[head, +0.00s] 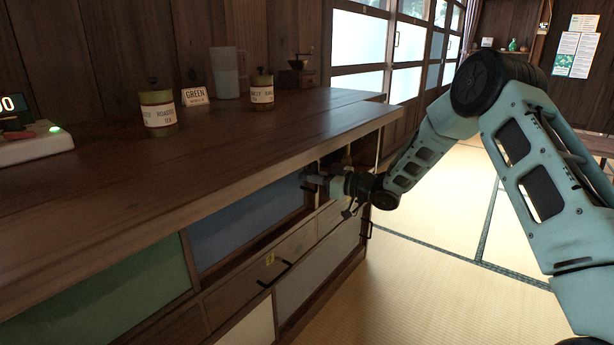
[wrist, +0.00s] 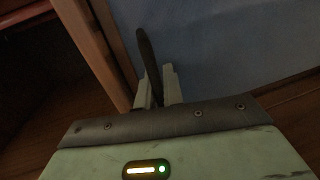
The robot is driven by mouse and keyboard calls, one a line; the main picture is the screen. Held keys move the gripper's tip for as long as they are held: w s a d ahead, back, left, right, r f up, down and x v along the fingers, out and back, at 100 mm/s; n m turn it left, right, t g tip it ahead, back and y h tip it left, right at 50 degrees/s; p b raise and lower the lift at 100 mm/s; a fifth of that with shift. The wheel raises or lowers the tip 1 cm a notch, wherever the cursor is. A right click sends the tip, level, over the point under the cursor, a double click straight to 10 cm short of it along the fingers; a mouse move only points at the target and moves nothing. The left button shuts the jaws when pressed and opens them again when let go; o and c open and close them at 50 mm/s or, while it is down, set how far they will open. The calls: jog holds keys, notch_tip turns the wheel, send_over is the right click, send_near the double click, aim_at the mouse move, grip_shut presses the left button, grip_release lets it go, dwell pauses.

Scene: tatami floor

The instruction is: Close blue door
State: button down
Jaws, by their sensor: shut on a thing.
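The blue door (head: 245,218) is a blue panel in a wooden frame, set in the upper front of the wooden cabinet. It fills most of the wrist view's right side (wrist: 240,45). My gripper (head: 312,181) is at the door's right end, just under the countertop. In the wrist view my gripper (wrist: 158,88) is shut on a dark upright handle (wrist: 148,52), which stands in front of the blue panel near its wooden edge (wrist: 95,50). A dark open part of the cabinet (wrist: 25,60) lies left of that edge. The door's far left end is hidden in the wrist view.
The countertop (head: 200,170) overhangs my gripper closely. Canisters (head: 157,108), a sign, a pitcher, a coffee grinder and a scale (head: 35,145) stand on it. A green door (head: 110,290) is at left. Drawers with a black handle (head: 275,273) lie below. Tatami floor (head: 430,285) is clear.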

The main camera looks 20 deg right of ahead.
jog(key=shift+w+d, duration=0.15)
jog(key=shift+d, duration=0.2)
jog(key=c, duration=1.5)
grip_release()
jog(key=p+v, duration=0.4)
jog(key=v, duration=1.3)
jog(key=shift+s+r, duration=0.1)
jog(key=shift+s, duration=0.15)
